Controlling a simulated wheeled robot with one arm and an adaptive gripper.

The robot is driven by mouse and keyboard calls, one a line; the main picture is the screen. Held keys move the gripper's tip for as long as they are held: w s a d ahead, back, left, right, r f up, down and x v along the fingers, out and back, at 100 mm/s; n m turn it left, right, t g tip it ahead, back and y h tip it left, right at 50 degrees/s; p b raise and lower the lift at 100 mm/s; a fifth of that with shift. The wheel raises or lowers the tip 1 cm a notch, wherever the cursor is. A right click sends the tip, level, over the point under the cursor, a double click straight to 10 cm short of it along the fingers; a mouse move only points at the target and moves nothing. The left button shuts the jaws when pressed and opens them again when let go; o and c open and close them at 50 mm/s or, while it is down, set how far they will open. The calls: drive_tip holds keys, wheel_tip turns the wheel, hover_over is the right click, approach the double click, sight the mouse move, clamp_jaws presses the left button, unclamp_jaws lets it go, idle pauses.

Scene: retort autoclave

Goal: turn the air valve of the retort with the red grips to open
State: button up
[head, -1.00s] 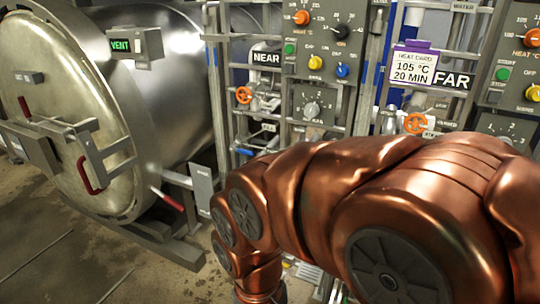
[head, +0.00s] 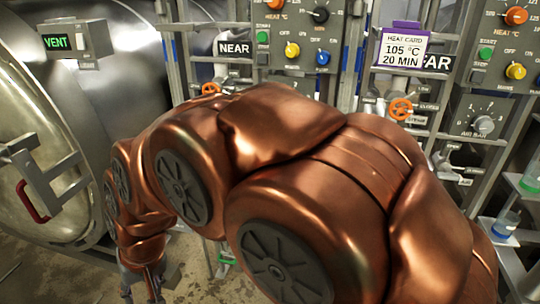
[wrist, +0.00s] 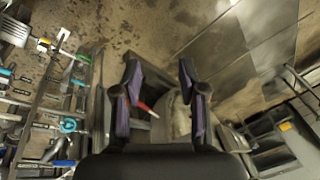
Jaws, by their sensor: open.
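The retort (head: 120,95) stands at the left in the head view, with a red grip (head: 32,203) on its door handle. No air valve is clearly identifiable on it; my arm covers its lower right side and the lower NEAR panel. In the wrist view a red-tipped lever (wrist: 147,108) shows beyond and between my fingers, apart from them. My gripper (wrist: 158,75) is open and empty, pointing down towards the floor. In the head view only a small part of it shows, at the bottom left below my arm.
The NEAR panel (head: 290,38) and FAR panel (head: 490,45) carry knobs; orange handwheels (head: 401,109) sit below. A heat card (head: 403,48) reads 105 °C, 20 MIN. A grey lever (head: 445,157) is near an AIR label. Pipes with a teal wheel (wrist: 68,125) lie left in the wrist view.

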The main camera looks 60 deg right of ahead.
drive_tip(key=w+d+m+t+h+b, duration=0.1)
drive_tip(key=w+d+m+t+b, duration=0.25)
drive_tip(key=w, duration=0.65)
drive_tip(key=w+d+m+t+h, duration=0.1)
drive_tip(key=w+d+m+t, duration=0.25)
drive_tip(key=w+d, duration=0.45)
drive_tip(key=w+d+m+t+h+b, duration=0.1)
drive_tip(key=w+d+m+h+b, duration=0.3)
drive_tip(key=w+d+m, duration=0.6)
drive_tip(key=s+d+f+m+g+h+b, duration=0.1)
drive_tip(key=s+d+m+h, duration=0.15)
drive_tip(key=d, duration=0.45)
drive_tip(key=s+d+m+g+h+b, duration=0.15)
drive_tip(key=d+h, duration=0.25)
drive_tip(key=d, duration=0.4)
drive_tip(key=s+d+f+m+g+h, duration=0.1)
drive_tip(key=s+d+m+h, duration=0.15)
drive_tip(key=d, duration=0.45)
drive_tip(key=s+d+f+m+g+h+b, duration=0.1)
drive_tip(key=s+d+m+g, duration=0.3)
drive_tip(key=d, duration=0.5)
drive_tip(key=s+d+m+g+h+b, duration=0.1)
drive_tip(key=s+d+m+g+h, duration=0.2)
drive_tip(key=s+d, duration=0.4)
drive_tip(key=shift+s+d+f+m+g+h, duration=0.35)
drive_tip(key=shift+d+m+g, duration=0.1)
drive_tip(key=shift+d+m, duration=0.5)
